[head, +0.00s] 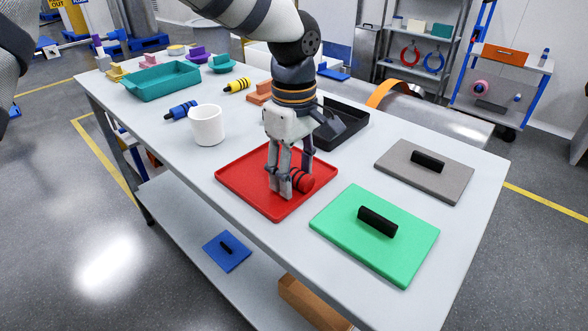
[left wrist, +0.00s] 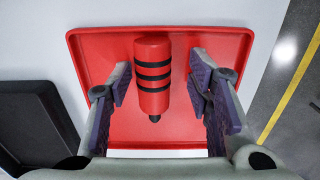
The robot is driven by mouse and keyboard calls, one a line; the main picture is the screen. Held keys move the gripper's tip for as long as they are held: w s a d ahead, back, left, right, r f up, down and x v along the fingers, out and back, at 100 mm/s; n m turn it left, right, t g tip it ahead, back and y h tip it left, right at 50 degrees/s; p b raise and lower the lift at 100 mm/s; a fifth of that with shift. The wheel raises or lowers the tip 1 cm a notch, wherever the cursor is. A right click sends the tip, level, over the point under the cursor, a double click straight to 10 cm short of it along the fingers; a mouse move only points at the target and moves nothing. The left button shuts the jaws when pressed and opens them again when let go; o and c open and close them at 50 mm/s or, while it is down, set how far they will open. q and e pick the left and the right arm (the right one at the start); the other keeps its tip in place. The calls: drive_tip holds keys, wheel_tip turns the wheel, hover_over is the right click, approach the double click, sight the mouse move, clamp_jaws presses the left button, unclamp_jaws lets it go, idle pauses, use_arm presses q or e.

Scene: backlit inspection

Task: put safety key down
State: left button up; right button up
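The safety key (head: 302,181), a red cylinder with black bands and a small black tip, lies on its side in the red tray (head: 242,173). The left wrist view also shows the key (left wrist: 152,62) resting on the tray floor (left wrist: 105,55). My left gripper (head: 289,180) reaches down over the tray. Its fingers stand apart on either side of the key, with red tray floor showing between each finger and the key. In the head view the fingers hide part of the key. My right gripper is not in view.
A black tray (head: 345,118) stands just behind the red tray. A white cup (head: 207,126), blue key (head: 181,110), yellow key (head: 238,86) and teal tray (head: 165,82) are farther left. A green lid (head: 385,250) and grey lid (head: 400,160) with black handles lie right.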

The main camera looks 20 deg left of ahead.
sight(294, 173)
use_arm(q)
wheel_tip(294, 173, up, 12)
drive_tip(key=shift+r, duration=0.15)
idle(0.5)
